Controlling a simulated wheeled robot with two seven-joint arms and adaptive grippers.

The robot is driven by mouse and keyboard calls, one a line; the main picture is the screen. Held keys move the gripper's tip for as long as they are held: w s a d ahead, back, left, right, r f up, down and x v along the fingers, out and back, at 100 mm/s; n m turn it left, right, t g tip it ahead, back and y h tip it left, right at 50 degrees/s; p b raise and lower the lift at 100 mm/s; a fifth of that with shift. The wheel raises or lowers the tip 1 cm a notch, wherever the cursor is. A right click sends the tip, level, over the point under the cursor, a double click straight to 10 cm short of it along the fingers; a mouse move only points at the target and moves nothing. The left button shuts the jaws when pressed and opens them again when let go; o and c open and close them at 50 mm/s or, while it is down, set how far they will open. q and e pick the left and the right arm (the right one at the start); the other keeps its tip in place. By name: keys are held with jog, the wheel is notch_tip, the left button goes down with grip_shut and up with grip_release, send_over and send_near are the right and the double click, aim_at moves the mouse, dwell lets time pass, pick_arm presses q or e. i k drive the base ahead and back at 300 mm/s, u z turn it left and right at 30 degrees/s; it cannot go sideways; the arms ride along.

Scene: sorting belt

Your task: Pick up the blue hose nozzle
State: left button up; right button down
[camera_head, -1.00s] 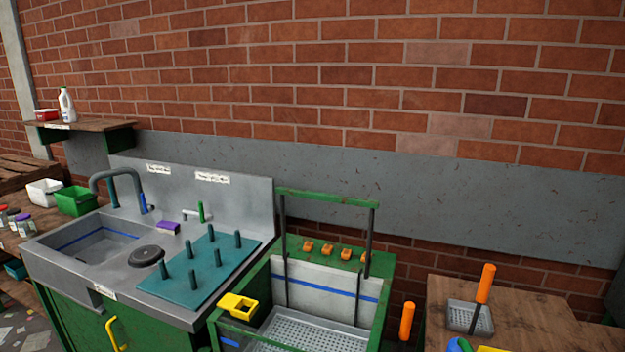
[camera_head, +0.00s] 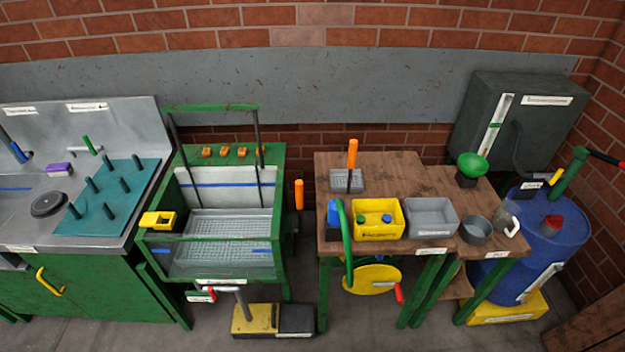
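A blue piece that looks like the hose nozzle (camera_head: 333,212) is at the left front of the wooden table (camera_head: 398,168). A green hose (camera_head: 346,245) arches beside it and hangs over the table's front edge. A yellow reel (camera_head: 372,279) with a red handle is below. The hose's exact join to the blue piece is too small to tell. Neither of my grippers is in view.
A yellow bin (camera_head: 377,231) with bottles stands just right of the nozzle, then a grey bin (camera_head: 431,231). A grey caddy (camera_head: 347,181) with an orange-handled tool is behind. A green-framed wash basin (camera_head: 218,275) stands left, a blue drum (camera_head: 543,240) right.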

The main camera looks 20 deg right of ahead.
aim_at(333, 217)
jog(key=u, duration=3.15)
jog(key=k, duration=1.35)
jog(key=z, duration=2.2)
